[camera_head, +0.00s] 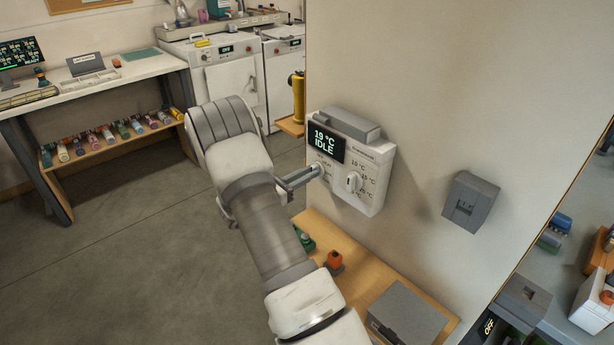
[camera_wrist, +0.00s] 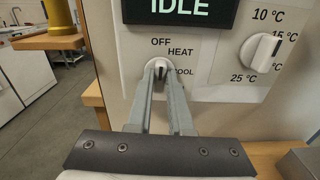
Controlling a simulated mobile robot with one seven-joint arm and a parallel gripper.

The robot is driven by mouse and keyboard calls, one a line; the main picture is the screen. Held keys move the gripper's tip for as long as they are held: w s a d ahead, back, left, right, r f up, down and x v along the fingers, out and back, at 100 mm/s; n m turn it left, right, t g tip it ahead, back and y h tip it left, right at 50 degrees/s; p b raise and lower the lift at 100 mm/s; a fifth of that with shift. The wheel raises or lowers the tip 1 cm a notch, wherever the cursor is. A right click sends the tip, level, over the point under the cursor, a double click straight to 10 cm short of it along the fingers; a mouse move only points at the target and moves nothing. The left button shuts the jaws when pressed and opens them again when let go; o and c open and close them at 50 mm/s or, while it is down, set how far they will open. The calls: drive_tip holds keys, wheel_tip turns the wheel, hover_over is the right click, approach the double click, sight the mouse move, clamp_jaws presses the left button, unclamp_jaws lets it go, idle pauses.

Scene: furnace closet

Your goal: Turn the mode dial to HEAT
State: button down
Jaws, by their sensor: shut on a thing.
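The white thermostat panel (camera_head: 375,200) is mounted on the wall, and its dark display (camera_head: 326,142) reads "19 °C IDLE". In the wrist view, the white mode dial (camera_wrist: 155,65) sits below the display, with OFF above it, HEAT at its upper right and COOL at its right, partly covered. My gripper (camera_head: 318,170) reaches the panel's left side. In the wrist view its two grey fingers (camera_wrist: 161,72) are shut on the mode dial. The fingers hide much of the dial, so I cannot tell exactly where it points.
A white temperature dial (camera_wrist: 261,50) is close to the right of the mode dial, with °C marks around it. A grey box (camera_head: 470,202) is on the wall further right. A wooden bench (camera_head: 440,312) below holds an orange-topped item (camera_head: 335,260) and a grey case (camera_head: 407,313).

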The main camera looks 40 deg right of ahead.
drive_tip(key=shift+s+f+m+b, duration=0.1)
drive_tip(key=shift+m+b, duration=1.9)
drive_tip(key=shift+b, duration=0.7)
drive_tip(key=shift+s+f+m+b, duration=0.1)
drive_tip(key=shift+m+b, duration=1.9)
drive_tip(key=shift+b, duration=0.65)
drive_tip(key=shift+r, duration=0.1)
drive_tip(key=c, duration=0.8)
unclamp_jaws()
drive_tip(key=a, duration=0.5)
drive_tip(key=s+a, duration=0.1)
drive_tip(key=a, duration=1.1)
drive_tip(key=shift+s+a, duration=0.15)
drive_tip(key=shift+a, duration=0.05)
drive_tip(key=shift+r, duration=0.1)
